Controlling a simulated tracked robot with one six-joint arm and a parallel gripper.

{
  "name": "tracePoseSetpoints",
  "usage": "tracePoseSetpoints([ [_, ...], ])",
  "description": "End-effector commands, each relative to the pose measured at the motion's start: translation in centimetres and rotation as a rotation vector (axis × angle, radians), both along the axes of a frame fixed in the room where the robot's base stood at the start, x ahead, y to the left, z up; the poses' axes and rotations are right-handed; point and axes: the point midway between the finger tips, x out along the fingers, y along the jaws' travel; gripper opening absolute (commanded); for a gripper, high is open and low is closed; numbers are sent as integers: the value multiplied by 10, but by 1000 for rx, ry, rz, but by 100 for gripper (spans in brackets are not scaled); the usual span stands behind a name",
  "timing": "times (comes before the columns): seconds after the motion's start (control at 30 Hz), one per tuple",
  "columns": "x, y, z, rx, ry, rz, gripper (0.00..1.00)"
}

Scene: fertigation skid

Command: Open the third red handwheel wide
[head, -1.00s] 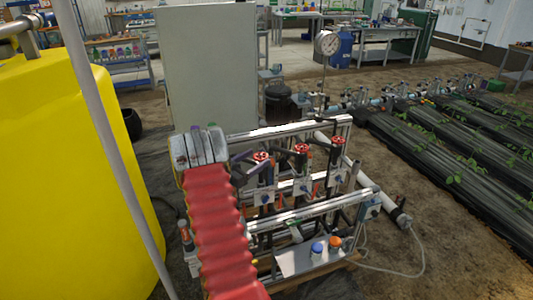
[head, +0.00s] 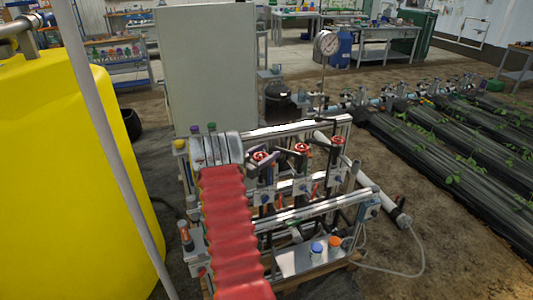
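Three red handwheels stand in a row on the skid's valves in the head view. The first (head: 260,156) is on the left, partly covered by dark grey parts at the end of my arm. The second (head: 302,148) is in the middle. The third red handwheel (head: 338,141) is at the right end and in clear view, with nothing touching it. My gripper (head: 280,160) seems to be the dark grey shape near the first and second handwheels. It is small and blends with the valves, so its fingers and any contact cannot be made out.
The metal frame (head: 310,210) of the skid has rails before and behind the valves. A blue cap (head: 317,248) and an orange cap (head: 334,242) sit on its lower plate. A grey cabinet (head: 205,70) stands behind, a yellow tank (head: 70,180) at left.

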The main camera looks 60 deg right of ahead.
Motion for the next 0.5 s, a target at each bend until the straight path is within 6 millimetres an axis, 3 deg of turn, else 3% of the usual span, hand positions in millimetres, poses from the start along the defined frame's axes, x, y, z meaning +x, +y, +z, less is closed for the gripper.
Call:
tracePoseSetpoints([
  [0.4, 1, 0, 0, 0, 0, 1, 26],
  [0.5, 1, 0, 0, 0, 0, 1, 25],
])
